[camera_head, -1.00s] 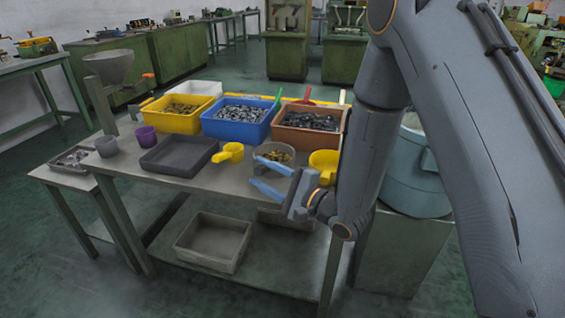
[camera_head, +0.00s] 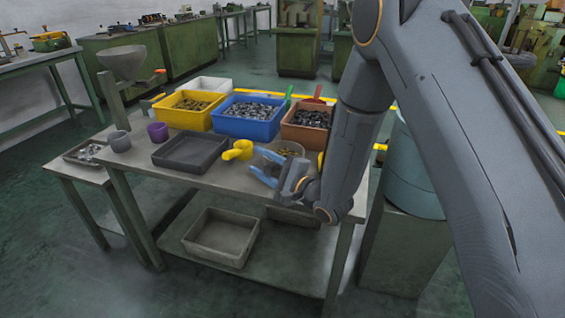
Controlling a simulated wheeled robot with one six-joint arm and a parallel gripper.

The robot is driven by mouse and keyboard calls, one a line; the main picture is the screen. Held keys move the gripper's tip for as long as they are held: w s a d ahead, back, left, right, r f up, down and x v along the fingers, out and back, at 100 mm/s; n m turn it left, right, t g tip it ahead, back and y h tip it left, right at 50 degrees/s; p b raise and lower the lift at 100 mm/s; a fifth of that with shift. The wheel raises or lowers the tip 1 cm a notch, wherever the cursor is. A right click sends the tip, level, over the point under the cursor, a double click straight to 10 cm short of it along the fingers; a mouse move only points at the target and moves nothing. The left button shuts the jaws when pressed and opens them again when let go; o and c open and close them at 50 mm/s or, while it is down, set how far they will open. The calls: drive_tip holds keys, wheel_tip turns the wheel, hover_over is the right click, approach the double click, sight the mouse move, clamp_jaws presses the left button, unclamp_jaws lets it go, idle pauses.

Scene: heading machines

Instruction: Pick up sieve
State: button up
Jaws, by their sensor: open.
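A round, greyish bowl-like vessel (camera_head: 291,149) with brass-coloured pieces in it stands on the table, in front of the orange-brown bin. It may be the sieve, but its mesh is too small to make out. My gripper (camera_head: 260,162) is open, with its two blue fingers pointing left. It is just in front of the vessel in the picture and partly covers it. I see nothing between the fingers. A yellow scoop (camera_head: 240,150) lies just beyond the fingertips. Another yellow cup (camera_head: 321,161) is mostly hidden behind my arm.
The metal table (camera_head: 218,178) carries a dark grey tray (camera_head: 190,151), grey (camera_head: 119,141) and purple (camera_head: 158,132) cups, and yellow (camera_head: 188,113), blue (camera_head: 246,126) and orange-brown (camera_head: 305,137) bins of parts. A blue-grey drum (camera_head: 412,180) stands right. An empty tray (camera_head: 222,238) sits on the lower shelf.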

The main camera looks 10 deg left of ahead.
clamp_jaws()
drive_tip(key=shift+r, duration=0.15)
